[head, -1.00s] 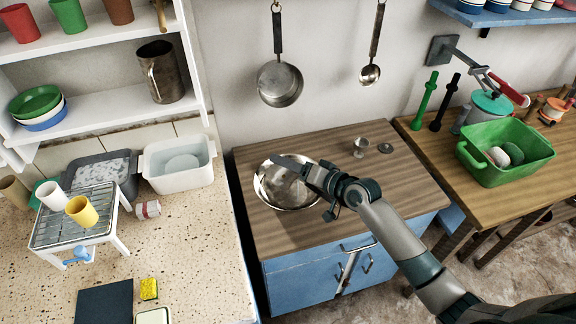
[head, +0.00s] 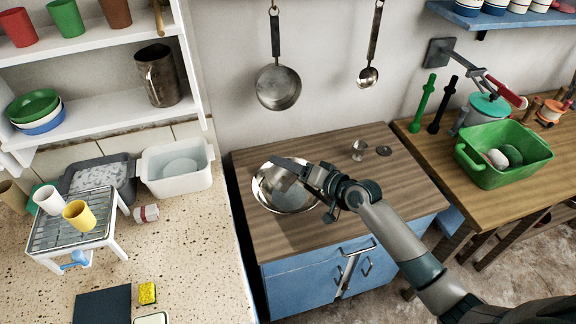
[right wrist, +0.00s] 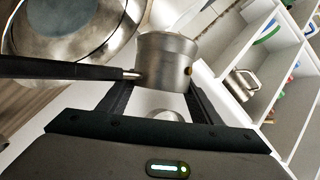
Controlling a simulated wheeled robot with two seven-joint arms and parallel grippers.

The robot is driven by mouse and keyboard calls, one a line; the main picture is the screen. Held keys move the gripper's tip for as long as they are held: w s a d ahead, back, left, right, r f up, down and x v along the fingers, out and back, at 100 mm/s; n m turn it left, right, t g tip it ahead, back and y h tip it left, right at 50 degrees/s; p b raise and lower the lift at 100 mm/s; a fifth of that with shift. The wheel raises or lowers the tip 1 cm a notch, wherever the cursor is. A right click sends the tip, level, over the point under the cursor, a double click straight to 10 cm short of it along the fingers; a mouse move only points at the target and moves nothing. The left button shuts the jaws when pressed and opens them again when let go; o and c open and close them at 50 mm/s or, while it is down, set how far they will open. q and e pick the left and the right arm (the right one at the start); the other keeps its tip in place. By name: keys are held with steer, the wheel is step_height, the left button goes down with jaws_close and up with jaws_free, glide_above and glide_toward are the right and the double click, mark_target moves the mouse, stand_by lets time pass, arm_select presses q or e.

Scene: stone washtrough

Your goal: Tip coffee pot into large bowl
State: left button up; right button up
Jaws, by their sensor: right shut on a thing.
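The large bowl (head: 290,201) is a wide, shiny metal bowl on the wooden counter. Its rim also shows at the upper left of the right wrist view (right wrist: 112,48). My right gripper (head: 306,174) is over the bowl's right side. In the right wrist view it is shut on the coffee pot (right wrist: 165,62), a small grey metal pot with a long dark handle pointing left. In the head view the pot is small and partly hidden by the gripper, above the bowl; its exact tilt is hard to tell. No pouring contents show. My left gripper is not in view.
A small metal cup (head: 358,150) and a dark disc (head: 384,151) stand behind the arm on the wooden counter (head: 300,242). A pan (head: 278,87) and a ladle (head: 369,77) hang on the wall above. A green basin (head: 505,165) sits on the right table.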

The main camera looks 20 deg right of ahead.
steer(key=shift+w+d+r+m+y+b, duration=0.1)
steer(key=shift+d+r+m+y+b, duration=0.1)
steer(key=shift+r+m+b, duration=0.25)
steer(key=shift+w+d+r+m+y+b, duration=0.1)
steer(key=shift+d+r+m+y+b, duration=0.1)
steer(key=shift+r+m+b, duration=0.2)
stand_by(1.6)
steer(key=shift+d+r+m+t+y+b, duration=0.3)
steer(key=shift+r+m+y+b, duration=0.2)
steer(key=shift+m+b, duration=0.35)
stand_by(1.4)
steer(key=shift+f, duration=0.15)
